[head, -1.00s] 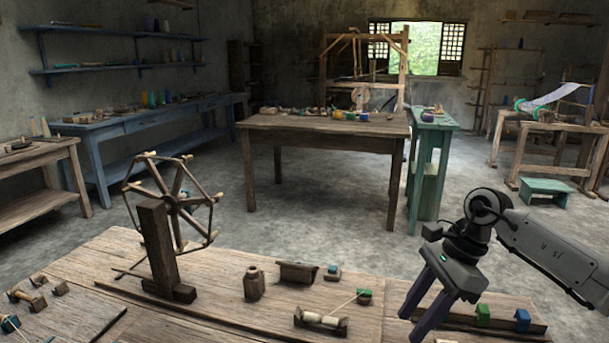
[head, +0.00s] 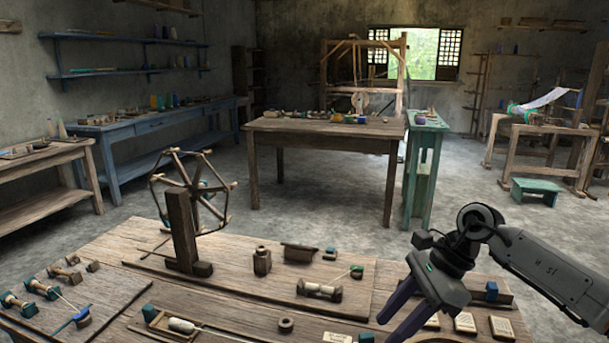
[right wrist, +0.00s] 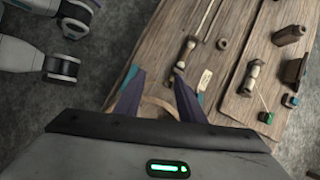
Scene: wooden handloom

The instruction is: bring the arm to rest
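My right arm comes in from the right in the head view, bent over the right front part of the near wooden table (head: 250,294). Its right gripper (head: 387,331) points down and left, with its two dark fingers apart and nothing seen between them. Grey links of mine show at the upper left of that view. My left gripper is not seen in either view.
On the near table stand a spoked winding wheel (head: 190,205), a small brown jar (head: 262,261), a bobbin in a cradle (head: 319,290) and a dark ring (head: 286,325). Small cards (head: 465,323) lie right of the gripper. Open floor separates this table from the back table (head: 325,126).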

